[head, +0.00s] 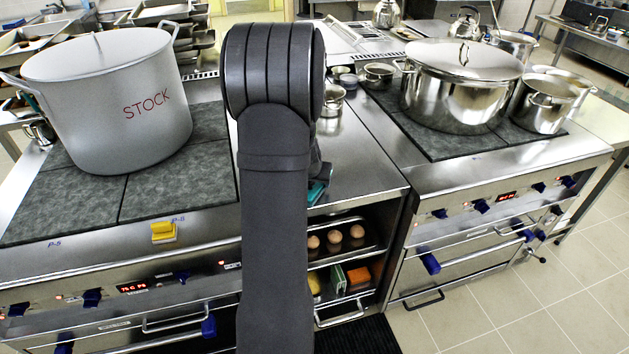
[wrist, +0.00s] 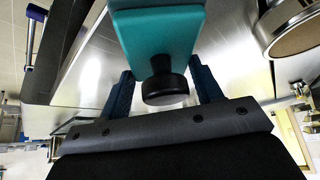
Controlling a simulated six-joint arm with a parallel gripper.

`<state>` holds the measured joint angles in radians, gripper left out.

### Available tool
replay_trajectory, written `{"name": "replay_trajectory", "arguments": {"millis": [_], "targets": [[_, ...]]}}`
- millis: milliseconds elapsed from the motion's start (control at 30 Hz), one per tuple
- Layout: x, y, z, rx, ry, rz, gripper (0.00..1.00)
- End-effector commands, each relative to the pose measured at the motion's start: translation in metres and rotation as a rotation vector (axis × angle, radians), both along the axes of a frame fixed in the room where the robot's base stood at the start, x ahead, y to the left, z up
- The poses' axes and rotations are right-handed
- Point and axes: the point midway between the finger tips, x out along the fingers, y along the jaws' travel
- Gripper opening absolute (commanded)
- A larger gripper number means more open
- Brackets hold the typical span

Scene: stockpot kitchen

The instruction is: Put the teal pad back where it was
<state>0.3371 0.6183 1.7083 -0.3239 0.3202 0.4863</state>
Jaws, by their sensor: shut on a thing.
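The teal pad (wrist: 155,38) is a teal block with a black knob, close in front of my gripper (wrist: 163,88) in the wrist view. The blue fingers stand either side of the black knob, and my gripper is shut on the pad. In the head view a small teal part of the pad (head: 318,191) shows at the right edge of my arm, over the steel counter between the two stoves. My arm hides most of the gripper and pad there. I cannot tell whether the pad touches the counter.
A large pot marked STOCK (head: 105,100) stands on the left stove. A lidded steel pot (head: 460,90) and smaller pots stand on the right stove. A yellow block (head: 163,232) is at the left stove's front edge. Shelves below the steel counter (head: 365,160) hold eggs and boxes.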

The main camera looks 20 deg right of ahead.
Motion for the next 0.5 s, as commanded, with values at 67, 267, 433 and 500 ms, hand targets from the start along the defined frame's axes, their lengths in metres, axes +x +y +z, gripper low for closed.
{"name": "replay_trajectory", "arguments": {"millis": [67,267,433,500], "targets": [[0.0001,-0.0001,-0.0033,0.000,-0.001,0.000,0.34],[0.0002,-0.0002,-0.0027,0.000,-0.002,0.000,0.34],[0.0001,-0.0003,-0.0058,-0.001,-0.001,0.000,0.69],[0.0000,-0.0002,-0.0057,-0.001,-0.001,0.000,0.81]]}}
